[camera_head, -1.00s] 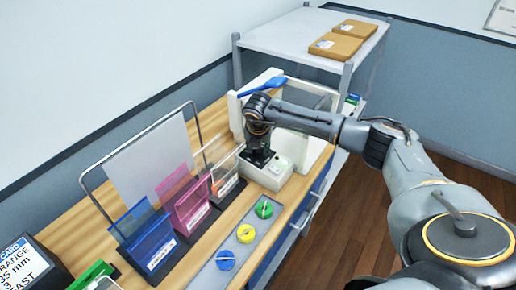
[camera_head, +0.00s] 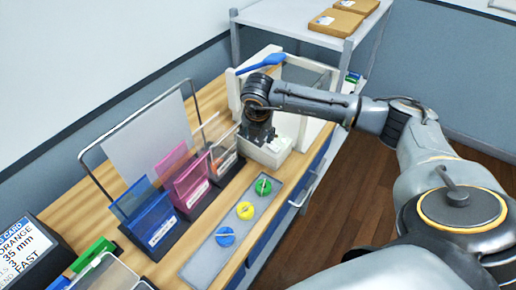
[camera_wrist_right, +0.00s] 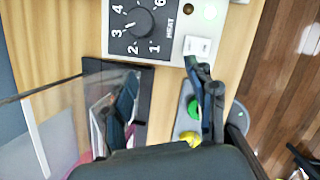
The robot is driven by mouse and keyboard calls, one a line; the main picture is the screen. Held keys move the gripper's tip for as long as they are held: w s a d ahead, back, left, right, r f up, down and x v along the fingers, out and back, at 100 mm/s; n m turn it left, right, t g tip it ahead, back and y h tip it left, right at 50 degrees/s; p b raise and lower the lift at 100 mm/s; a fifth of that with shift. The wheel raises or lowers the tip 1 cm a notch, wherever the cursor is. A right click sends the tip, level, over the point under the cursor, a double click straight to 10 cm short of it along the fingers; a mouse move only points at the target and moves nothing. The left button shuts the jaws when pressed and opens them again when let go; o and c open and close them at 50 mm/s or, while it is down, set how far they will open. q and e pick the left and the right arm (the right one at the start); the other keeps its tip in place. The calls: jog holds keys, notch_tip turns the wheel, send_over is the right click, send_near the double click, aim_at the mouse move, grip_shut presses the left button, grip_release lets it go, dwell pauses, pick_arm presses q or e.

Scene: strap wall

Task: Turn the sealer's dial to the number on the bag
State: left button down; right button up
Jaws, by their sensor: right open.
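The white sealer (camera_head: 268,153) with its blue lever (camera_head: 262,63) stands at the back of the wooden bench. In the right wrist view its black dial (camera_wrist_right: 138,20) sits on a dark HEAT panel numbered around it; I cannot tell surely where the dial points. My right gripper (camera_head: 258,138) hangs at the sealer's front box, partly covering it. In the wrist view the open gripper (camera_wrist_right: 163,98) has its fingers apart and empty, below the panel and not touching the dial. Pouches stand in blue (camera_head: 148,218), pink (camera_head: 186,180) and clear (camera_head: 222,150) holders; no bag number is legible. My left gripper is not in view.
A card (camera_head: 27,250) at lower left reads ORANGE, 35 mm, 3, FAST. A grey strip (camera_head: 206,262) carries blue, yellow and green round pieces at the bench's front edge. A shelf (camera_head: 290,32) with brown parcels stands behind. A wire frame rises behind the holders.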

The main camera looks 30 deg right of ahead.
jog(key=s+a, duration=0.3)
jog(key=s, duration=0.2)
jog(key=shift+s+a, duration=0.15)
dwell(0.4)
